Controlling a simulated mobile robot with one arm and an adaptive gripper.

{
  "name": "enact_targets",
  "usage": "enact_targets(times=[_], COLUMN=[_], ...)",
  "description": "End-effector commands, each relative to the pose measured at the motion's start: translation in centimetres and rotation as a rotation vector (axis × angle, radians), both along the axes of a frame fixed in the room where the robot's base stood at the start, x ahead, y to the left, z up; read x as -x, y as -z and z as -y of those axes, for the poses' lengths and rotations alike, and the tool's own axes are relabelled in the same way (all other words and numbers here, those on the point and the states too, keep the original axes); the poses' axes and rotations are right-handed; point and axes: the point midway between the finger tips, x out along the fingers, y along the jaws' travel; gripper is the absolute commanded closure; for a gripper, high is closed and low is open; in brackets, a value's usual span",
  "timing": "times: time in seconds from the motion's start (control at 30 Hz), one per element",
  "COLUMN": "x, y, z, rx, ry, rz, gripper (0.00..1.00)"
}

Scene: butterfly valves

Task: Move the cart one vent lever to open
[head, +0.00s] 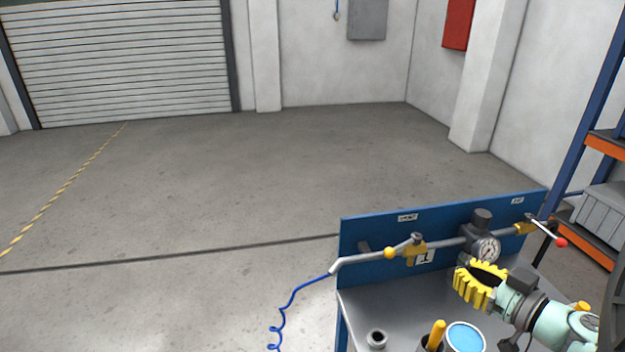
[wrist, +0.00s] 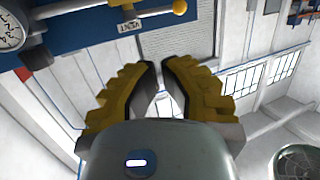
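The cart (head: 377,300) stands at lower right in the head view, with a blue back panel (head: 365,225) and a pipe (head: 358,260) along it. Under the VENT label (head: 407,217), a brass valve has a vent lever with a yellow ball (head: 390,253); the lever lies roughly along the pipe. The yellow ball (wrist: 180,7) and VENT label (wrist: 130,27) also show at the top of the wrist view. My gripper (head: 462,267) is right of the vent valve, in front of the gauge, apart from the lever. Its yellow fingers (wrist: 160,63) curve inward with a narrow empty gap.
A pressure gauge (head: 487,250) and a red-balled lever (head: 561,243) sit right on the pipe. A blue lid (head: 465,337), a cup with a yellow-handled item (head: 437,334) and a small metal ring (head: 376,339) stand on the cart. A blue hose (head: 290,298) hangs left. Floor beyond is clear.

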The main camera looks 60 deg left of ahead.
Motion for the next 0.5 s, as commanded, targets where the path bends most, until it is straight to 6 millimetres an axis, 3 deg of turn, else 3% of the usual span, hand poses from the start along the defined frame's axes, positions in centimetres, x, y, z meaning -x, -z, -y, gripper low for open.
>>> enact_targets(times=[0.17, 0.5], x=[0.2, 0.0], y=[0.8, 1.6], z=[0.0, -6.0], rx=[0.056, 0.048], ry=[-0.009, -0.012], rz=[0.008, 0.006], gripper=[1.00, 1.00])
